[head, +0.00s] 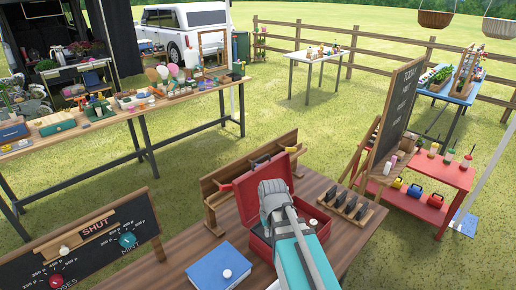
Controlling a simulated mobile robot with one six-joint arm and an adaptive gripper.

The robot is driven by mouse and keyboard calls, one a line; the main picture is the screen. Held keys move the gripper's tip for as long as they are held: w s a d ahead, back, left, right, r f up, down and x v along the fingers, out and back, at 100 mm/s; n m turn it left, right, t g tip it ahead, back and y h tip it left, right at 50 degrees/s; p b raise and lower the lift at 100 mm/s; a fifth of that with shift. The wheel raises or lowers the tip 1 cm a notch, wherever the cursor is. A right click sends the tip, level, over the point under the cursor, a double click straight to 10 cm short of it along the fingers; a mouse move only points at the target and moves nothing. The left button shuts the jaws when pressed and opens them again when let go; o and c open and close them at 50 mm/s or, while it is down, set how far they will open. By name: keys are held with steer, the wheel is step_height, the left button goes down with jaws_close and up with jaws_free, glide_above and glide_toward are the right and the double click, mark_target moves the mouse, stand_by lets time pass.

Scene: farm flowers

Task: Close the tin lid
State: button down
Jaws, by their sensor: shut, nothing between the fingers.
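A red tin (258,245) stands on the near wooden table, its hollow side facing up. Its red lid (243,199) stands raised at the back of the tin, so the tin is open. My gripper (271,212) is shut and empty, over the tin and in front of the raised lid. My grey and teal arm covers much of the tin's inside and part of the lid. The fingertips are small and partly hidden, so I cannot tell whether they touch the lid.
A blue box (219,268) with a white knob lies left of the tin on the table (181,259). A rack of dark pieces (349,205) stands to the right. A wooden rack (209,205) stands behind the lid. A blackboard sign (90,250) is at the front left.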

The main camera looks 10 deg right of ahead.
steer(key=w+r+n+t+y+p, duration=0.1)
steer(key=w+r+n+p, duration=0.4)
steer(key=w+r+p, duration=1.7)
steer(key=w+r+t, duration=0.1)
steer(key=w+r, duration=0.1)
steer(key=w, duration=0.2)
steer(key=shift+d+n+y, duration=0.15)
steer(key=shift+n+y, duration=0.15)
steer(key=shift+f, duration=0.1)
step_height(320, 180, down, 9)
steer(key=s+b, duration=0.1)
steer(key=b, duration=0.8)
steer(key=shift+d, duration=0.4)
